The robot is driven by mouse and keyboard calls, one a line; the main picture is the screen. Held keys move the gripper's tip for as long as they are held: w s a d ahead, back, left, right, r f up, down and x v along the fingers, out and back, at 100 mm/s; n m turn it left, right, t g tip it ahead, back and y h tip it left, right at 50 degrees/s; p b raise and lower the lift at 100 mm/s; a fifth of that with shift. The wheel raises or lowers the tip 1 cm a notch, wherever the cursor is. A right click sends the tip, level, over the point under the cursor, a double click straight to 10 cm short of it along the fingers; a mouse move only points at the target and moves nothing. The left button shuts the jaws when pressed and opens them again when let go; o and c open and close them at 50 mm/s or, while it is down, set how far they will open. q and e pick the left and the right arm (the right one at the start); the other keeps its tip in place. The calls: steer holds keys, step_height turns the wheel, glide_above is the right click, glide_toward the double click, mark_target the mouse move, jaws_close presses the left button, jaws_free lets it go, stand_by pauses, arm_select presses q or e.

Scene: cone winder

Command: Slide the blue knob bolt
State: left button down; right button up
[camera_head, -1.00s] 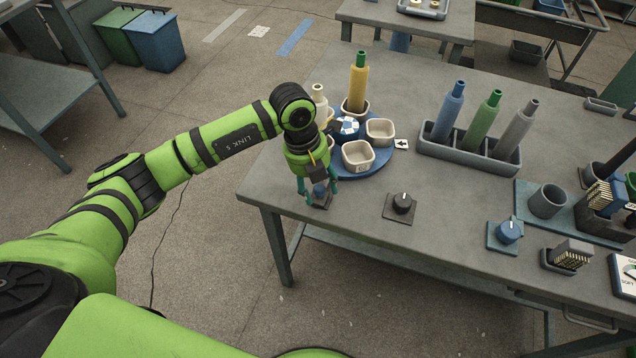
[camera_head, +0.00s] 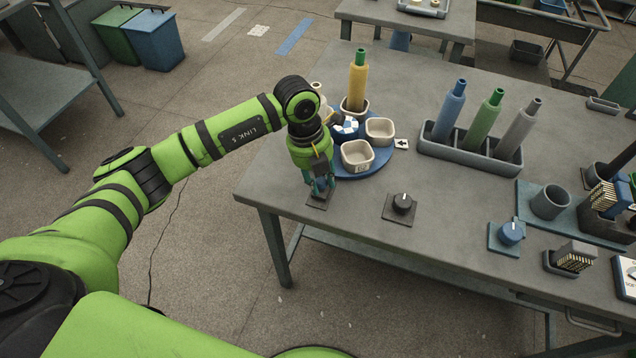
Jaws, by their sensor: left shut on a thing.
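My left gripper (camera_head: 321,188) points down at the near left corner of the grey table. Its teal fingers are shut on the blue knob of the bolt, which they mostly hide. The dark base plate of the bolt (camera_head: 317,203) shows below the fingertips. My right gripper is not in view.
Just behind the gripper is a blue turntable (camera_head: 377,167) with pale cups and a yellow cone (camera_head: 358,80). To the right are a black dial (camera_head: 402,203), a grey tray (camera_head: 481,160) with blue, green and grey cones, and a blue dial (camera_head: 511,232). The table's front edge is close.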

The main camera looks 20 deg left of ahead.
arm_select(q)
steer(key=shift+w+f, duration=0.1)
steer(key=shift+w, duration=0.5)
steer(key=shift+s, duration=0.1)
steer(key=c, duration=1.1)
jaws_free()
steer(key=shift+o, duration=0.8)
steer(key=shift+d, duration=0.1)
step_height(320, 180, up, 12)
steer(key=a, duration=0.2)
steer(key=shift+s+a, duration=0.15)
